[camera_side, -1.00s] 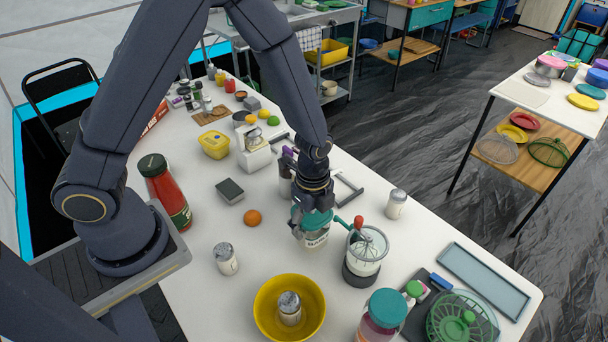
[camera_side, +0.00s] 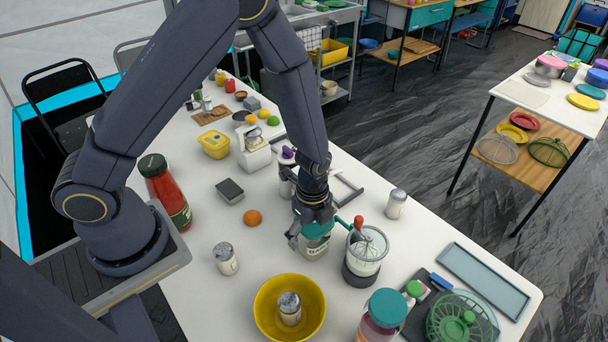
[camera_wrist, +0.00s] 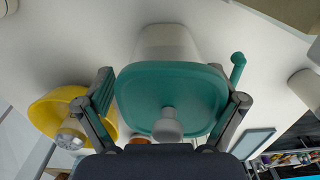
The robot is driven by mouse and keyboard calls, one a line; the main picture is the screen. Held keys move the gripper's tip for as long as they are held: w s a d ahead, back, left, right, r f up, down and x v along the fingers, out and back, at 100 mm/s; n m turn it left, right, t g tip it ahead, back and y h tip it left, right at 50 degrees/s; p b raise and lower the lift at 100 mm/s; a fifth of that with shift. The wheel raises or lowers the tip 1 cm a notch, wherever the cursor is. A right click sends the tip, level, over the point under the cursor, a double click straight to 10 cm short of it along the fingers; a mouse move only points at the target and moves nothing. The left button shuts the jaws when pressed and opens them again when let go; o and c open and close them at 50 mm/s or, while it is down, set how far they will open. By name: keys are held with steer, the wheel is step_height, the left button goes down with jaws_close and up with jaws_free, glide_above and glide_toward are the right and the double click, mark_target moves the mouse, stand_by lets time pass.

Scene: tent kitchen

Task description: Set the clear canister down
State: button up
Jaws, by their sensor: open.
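The clear canister (camera_side: 314,249) has a teal lid and some dark lettering. It appears upright on the white table, just left of the hand-crank beater jar. My gripper (camera_side: 312,231) is over it from above, its fingers at the lid's level. In the wrist view the teal lid (camera_wrist: 190,88) with its pale round knob fills the middle. The fingers of my gripper (camera_wrist: 172,92) are open, one on each side of the lid. The right finger is close to the lid's edge; I cannot tell whether it touches. The canister's base is partly hidden.
The beater jar (camera_side: 365,256) with a red knob stands close on the right. A yellow bowl (camera_side: 262,318) holding a shaker is in front. An orange (camera_side: 253,217), another shaker (camera_side: 226,260) and a red sauce jar (camera_side: 166,193) are left. A white shaker (camera_side: 396,203) stands behind right.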

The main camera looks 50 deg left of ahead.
step_height(320, 180, up, 12)
steer(key=shift+r, duration=0.1)
steer(key=s+a+r+n+t, duration=0.2)
steer(key=s+a+r+n, duration=0.3)
steer(key=r+n, duration=0.4)
steer(key=s+a+r+n+t, duration=0.3)
steer(key=s+a+r+n, duration=0.2)
steer(key=s+r+n, duration=0.2)
step_height(320, 180, up, 3)
steer(key=shift+r+n+t, duration=0.1)
steer(key=shift+n+t, duration=0.2)
steer(key=shift+n, duration=0.7)
